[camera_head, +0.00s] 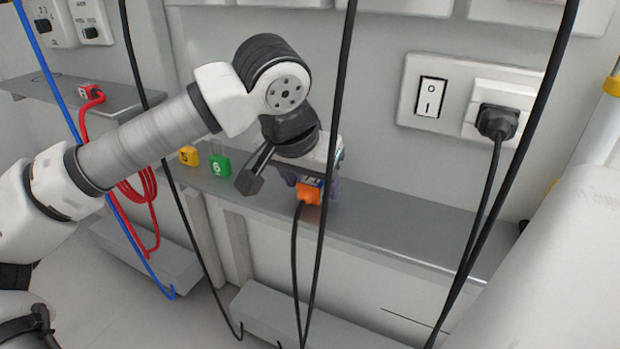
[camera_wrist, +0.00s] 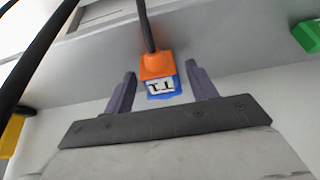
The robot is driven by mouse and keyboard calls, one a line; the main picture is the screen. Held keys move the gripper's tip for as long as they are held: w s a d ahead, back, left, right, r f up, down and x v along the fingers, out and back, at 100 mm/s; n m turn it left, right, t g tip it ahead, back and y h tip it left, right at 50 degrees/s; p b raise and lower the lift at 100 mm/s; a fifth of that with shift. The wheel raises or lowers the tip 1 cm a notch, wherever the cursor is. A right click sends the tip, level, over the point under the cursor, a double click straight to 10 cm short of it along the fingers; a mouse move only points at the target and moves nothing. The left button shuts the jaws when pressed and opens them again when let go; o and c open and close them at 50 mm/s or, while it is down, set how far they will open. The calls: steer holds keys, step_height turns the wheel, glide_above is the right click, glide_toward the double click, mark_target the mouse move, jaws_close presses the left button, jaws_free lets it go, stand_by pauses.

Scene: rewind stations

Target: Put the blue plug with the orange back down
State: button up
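The blue plug with the orange back (camera_head: 309,193) is at the grey shelf (camera_head: 400,232), its black cable hanging over the front edge. In the wrist view the plug (camera_wrist: 161,75) shows its orange back, blue body and a white label with dark marks. My gripper (camera_head: 310,182) is low over the shelf at the plug. In the wrist view my gripper (camera_wrist: 160,80) has its two purple fingers apart, one on each side of the plug, with a visible gap on both sides. The plug's underside is hidden, so its exact contact with the shelf cannot be told.
A yellow lock-like block (camera_head: 189,156) and a green one (camera_head: 219,164) stand on the shelf to the left. A wall socket holds a black plug (camera_head: 497,121) beside a switch (camera_head: 431,97). Several cables hang in front. The shelf right of my gripper is clear.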

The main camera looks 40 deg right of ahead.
steer(key=shift+a+r+p, duration=0.1)
steer(key=shift+r+p, duration=0.2)
steer(key=shift+r, duration=0.25)
steer(key=p+v, duration=0.4)
steer(key=v, duration=0.7)
steer(key=shift+s+a, duration=0.15)
stand_by(1.7)
